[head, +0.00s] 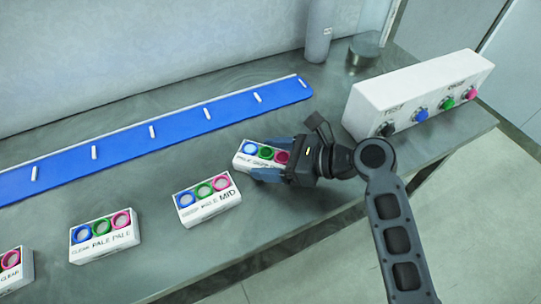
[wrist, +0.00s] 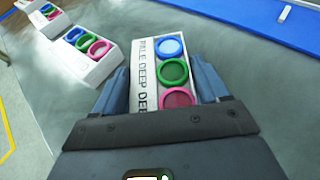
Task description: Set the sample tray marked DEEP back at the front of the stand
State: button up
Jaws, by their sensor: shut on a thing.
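My gripper (head: 278,174) is shut on a white sample tray (head: 240,160) with blue, green and pink rings. In the wrist view my gripper (wrist: 163,92) has one finger on each long side of this tray (wrist: 146,72), which reads PALE DEEP DEEP. I cannot tell whether the tray touches the table. A second tray (head: 208,211), reading DEEP PALE MID, stands just left of it; it also shows in the wrist view (wrist: 65,55). A third tray (head: 106,249) reads CLEAR PALE PALE. A fourth tray (head: 14,279), partly cut off at the lower left, shows CLEAR.
A long blue strip (head: 135,146) with several white marks lies along the back of the grey table (head: 150,190). A white box (head: 415,90) with coloured knobs stands at the right. A grey cylinder (head: 319,30) and a round metal vessel (head: 363,52) stand behind.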

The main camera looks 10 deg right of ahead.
jog(key=o, duration=1.2)
jog(key=shift+f, duration=0.1)
jog(key=shift+c, duration=0.2)
jog(key=shift+s+d+r, duration=0.1)
jog(key=shift+d+r, duration=0.05)
jog(key=shift+r, duration=0.05)
jog(key=v, duration=1.1)
jog(key=shift+s+d+r, duration=0.15)
jog(key=shift+d, duration=0.1)
jog(key=shift+d, duration=0.1)
